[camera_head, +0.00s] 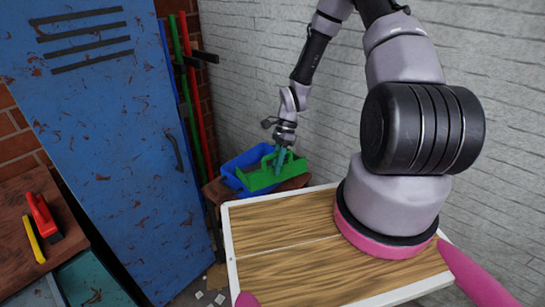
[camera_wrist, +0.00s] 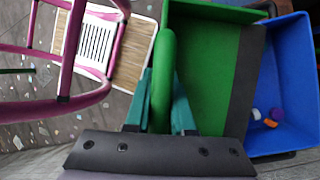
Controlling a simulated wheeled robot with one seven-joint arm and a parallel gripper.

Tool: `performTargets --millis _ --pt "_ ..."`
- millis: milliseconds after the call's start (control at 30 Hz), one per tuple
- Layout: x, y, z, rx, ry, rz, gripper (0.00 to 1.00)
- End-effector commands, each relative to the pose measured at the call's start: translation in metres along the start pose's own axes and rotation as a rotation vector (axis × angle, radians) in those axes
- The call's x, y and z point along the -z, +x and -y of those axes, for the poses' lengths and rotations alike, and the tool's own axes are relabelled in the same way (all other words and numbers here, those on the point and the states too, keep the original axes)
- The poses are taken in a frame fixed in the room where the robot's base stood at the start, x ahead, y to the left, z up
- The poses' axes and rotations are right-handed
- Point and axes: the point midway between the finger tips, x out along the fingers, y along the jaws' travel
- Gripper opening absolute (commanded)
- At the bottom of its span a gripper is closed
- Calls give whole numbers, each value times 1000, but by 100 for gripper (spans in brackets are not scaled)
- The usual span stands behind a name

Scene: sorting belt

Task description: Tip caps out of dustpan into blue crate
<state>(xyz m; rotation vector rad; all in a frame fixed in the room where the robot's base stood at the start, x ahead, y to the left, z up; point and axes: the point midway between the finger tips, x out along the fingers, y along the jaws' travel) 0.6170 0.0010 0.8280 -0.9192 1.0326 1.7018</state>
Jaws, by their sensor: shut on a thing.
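My gripper (camera_head: 282,155) is shut on the handle of the green dustpan (camera_head: 262,180); in the wrist view its teal fingers (camera_wrist: 161,88) close on either side of the handle. The pan (camera_wrist: 208,60) has a dark front lip that lies along and over the near side of the blue crate (camera_wrist: 287,55). The visible pan floor looks bare. A white cap (camera_wrist: 256,114), a purple cap (camera_wrist: 276,113) and an orange cap (camera_wrist: 270,123) show within the crate, just past the lip. The crate (camera_head: 236,163) is partly hidden by the dustpan in the head view.
The crate stands on a small brown table (camera_head: 213,192) beside the white brick wall. A blue locker (camera_head: 105,140) stands left, with coloured poles (camera_head: 188,90) near it. Light scraps (camera_head: 205,297) lie on the floor.

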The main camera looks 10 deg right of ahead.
Motion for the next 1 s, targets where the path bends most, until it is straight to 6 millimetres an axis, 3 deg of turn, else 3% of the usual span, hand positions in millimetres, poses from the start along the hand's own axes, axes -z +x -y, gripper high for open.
performTargets --millis 367,733,1000 --pt "10 24 -13 240 -97 3 0" --pt "-5 -12 -16 251 -105 -2 0" --pt "-12 -28 -20 247 -103 -1 0"
